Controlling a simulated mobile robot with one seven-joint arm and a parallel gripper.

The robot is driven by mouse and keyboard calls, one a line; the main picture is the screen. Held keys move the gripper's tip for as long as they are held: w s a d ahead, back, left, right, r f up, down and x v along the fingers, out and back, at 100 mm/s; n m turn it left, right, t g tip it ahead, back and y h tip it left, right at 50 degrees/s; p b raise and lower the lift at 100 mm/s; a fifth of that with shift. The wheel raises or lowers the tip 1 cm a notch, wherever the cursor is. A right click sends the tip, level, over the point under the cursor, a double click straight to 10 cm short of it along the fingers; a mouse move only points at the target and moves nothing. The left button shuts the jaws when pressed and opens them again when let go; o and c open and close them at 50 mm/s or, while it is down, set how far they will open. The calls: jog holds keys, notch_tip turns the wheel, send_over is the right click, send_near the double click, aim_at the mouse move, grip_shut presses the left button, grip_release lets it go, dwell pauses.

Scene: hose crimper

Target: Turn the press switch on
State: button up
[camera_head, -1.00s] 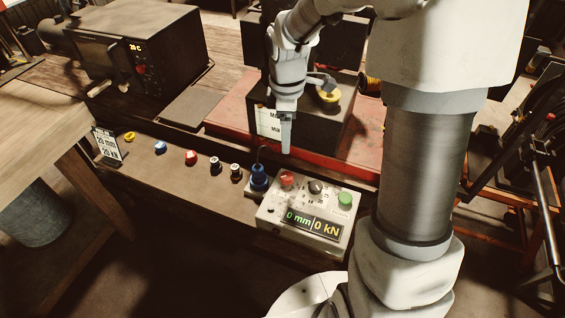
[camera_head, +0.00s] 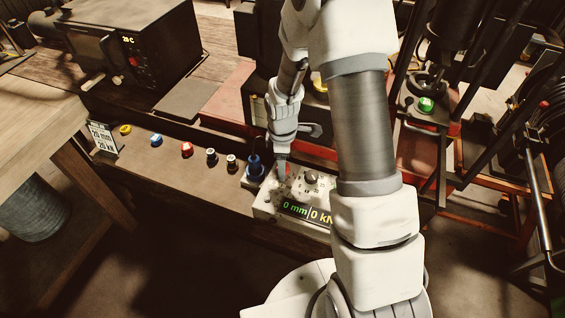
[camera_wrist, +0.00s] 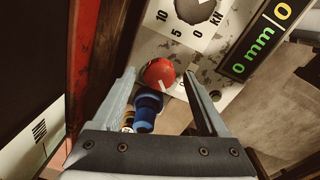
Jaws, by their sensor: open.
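The grey control box (camera_head: 262,207) stands at the right end of the bench, its display (camera_head: 306,212) lit with 0 mm and 0 kN. The box's red rotary switch (camera_wrist: 159,73) has a white mark and sits at the box's edge in the wrist view. In the head view my gripper covers most of it. My gripper (camera_wrist: 158,75) is open and empty, pointing down at the switch, with a fingertip on either side of it in the picture. I cannot tell whether the fingers touch it. A dark dial (camera_wrist: 196,10) with a kN scale is beside it.
A blue plug (camera_head: 254,168) stands close to the box's left side; it also shows between the fingers in the wrist view (camera_wrist: 148,108). Several coloured dies, including a red one (camera_head: 187,149), line the bench to the left. A red frame (camera_head: 225,95) is behind.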

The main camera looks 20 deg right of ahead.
jog(key=shift+f, duration=0.2)
grip_shut()
dwell(0.3)
